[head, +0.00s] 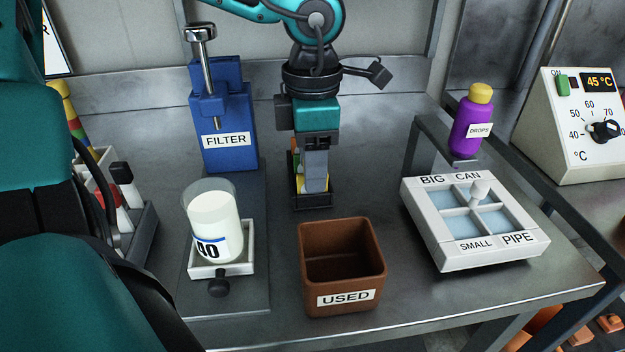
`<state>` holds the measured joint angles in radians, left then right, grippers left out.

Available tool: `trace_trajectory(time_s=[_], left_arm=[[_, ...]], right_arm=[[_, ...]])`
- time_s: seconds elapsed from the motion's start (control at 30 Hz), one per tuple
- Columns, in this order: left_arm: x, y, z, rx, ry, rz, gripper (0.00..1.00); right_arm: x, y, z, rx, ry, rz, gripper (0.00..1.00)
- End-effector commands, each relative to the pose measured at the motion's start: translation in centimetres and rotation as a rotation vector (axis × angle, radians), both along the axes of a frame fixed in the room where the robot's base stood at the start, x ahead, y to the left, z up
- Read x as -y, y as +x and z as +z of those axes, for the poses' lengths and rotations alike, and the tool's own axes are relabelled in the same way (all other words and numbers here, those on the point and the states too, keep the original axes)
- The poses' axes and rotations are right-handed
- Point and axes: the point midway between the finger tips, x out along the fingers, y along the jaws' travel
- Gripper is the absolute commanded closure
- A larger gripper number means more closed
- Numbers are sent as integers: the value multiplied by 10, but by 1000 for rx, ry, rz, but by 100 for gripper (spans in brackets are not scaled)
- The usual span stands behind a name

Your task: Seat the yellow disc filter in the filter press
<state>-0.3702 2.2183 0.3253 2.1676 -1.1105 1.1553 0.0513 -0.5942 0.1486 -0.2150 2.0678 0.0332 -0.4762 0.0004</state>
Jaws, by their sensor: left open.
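The blue filter press (228,120) stands at the back left, labelled FILTER, with a metal lever on top. A white tray (236,267) with a black knob is at its front; a glass jar of white liquid (213,225) stands there. A small black rack (322,203) stands at the back middle. My left gripper (314,190) points down into the rack, open. Yellow (300,184) shows beside its fingers, probably the yellow disc filter; the gripper hides most of it. Green and orange pieces show behind. My right gripper is not in view.
A brown box labelled USED (341,264) stands in front of the rack. A white compartment box (474,220) and a purple bottle with a yellow cap (471,122) are right. A temperature control box (572,125) stands far right. A grey caddy (140,225) is left.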

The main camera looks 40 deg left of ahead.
Motion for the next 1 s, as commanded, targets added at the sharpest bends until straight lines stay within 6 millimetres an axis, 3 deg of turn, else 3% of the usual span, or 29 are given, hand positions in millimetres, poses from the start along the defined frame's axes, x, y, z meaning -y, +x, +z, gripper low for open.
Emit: trace_trajectory(time_s=[0.13,0.63,1.0], left_arm=[[0,0,0,0,0,0,53],[0,0,1,0,0,0,100],[0,0,4,1,0,0,100]], right_arm=[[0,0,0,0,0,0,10],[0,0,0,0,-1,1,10],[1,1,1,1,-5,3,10]])
